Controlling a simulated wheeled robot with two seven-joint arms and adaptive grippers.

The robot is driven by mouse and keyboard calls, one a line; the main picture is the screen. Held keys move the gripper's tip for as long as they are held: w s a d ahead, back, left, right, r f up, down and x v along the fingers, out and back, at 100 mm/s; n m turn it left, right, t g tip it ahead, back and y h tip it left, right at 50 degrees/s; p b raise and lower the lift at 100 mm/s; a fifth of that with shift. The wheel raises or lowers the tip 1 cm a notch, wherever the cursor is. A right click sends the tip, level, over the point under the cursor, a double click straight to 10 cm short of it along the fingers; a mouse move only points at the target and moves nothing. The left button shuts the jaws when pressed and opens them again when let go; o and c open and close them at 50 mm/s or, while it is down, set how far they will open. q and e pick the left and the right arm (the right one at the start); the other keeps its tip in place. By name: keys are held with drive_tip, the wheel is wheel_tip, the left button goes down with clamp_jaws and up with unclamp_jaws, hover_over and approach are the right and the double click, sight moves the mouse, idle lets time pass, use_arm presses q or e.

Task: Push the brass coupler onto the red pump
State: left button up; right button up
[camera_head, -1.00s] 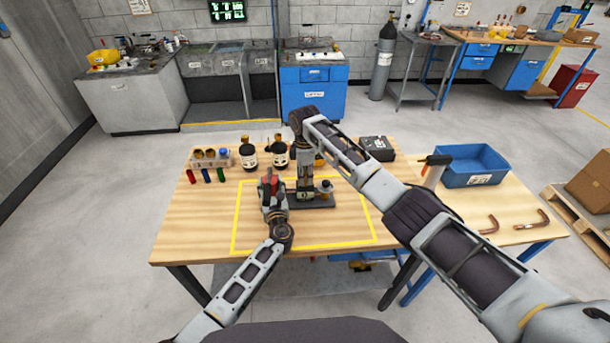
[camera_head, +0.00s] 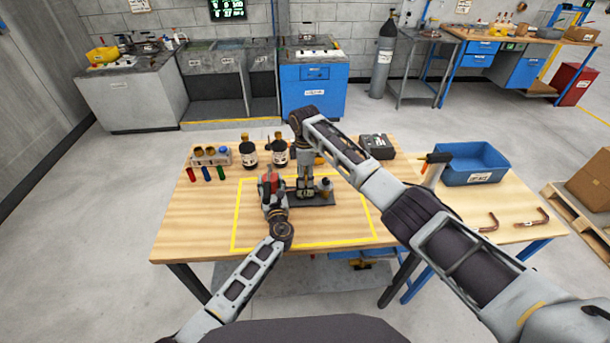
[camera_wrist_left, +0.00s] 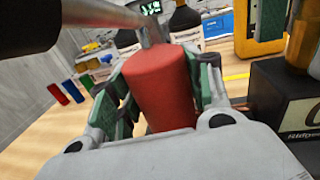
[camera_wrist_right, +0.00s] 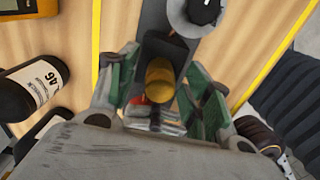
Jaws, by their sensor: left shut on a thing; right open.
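The red pump (camera_wrist_left: 160,92) is a red cylinder with a metal neck and a silver rod at its top. The brass coupler (camera_wrist_right: 160,80) is a short yellow cylinder at the dark base, in the right wrist view. My right gripper (camera_wrist_right: 160,95) is open, with its fingers on either side of the coupler. I cannot tell whether they touch it. The coupler's lower end is partly hidden.
A dark base (camera_head: 321,200) stands inside the yellow outline (camera_head: 345,244). Dark bottles (camera_head: 280,153) and a rack (camera_head: 211,157) with coloured tubes before it stand behind. A blue bin (camera_head: 472,166) and bent copper tubes (camera_head: 489,223) lie right. The table's front left is clear.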

drive_tip(key=shift+r, duration=0.1)
wheel_tip(320, 180, up, 12)
idle(0.9)
use_arm(q)
drive_tip(key=o, duration=1.5)
drive_tip(key=shift+s, duration=0.1)
drive_tip(key=shift+s+d, duration=0.35)
drive_tip(key=shift+s, duration=1.6)
drive_tip(key=shift+s+d, duration=0.3)
drive_tip(key=shift+s, duration=1.6)
drive_tip(key=shift+s+d, duration=0.35)
drive_tip(key=shift+s, duration=1.6)
drive_tip(key=shift+s+f, duration=0.1)
drive_tip(key=shift+s, duration=0.05)
use_arm(e)
drive_tip(key=shift+s+f, duration=0.1)
drive_tip(key=shift+f, duration=0.15)
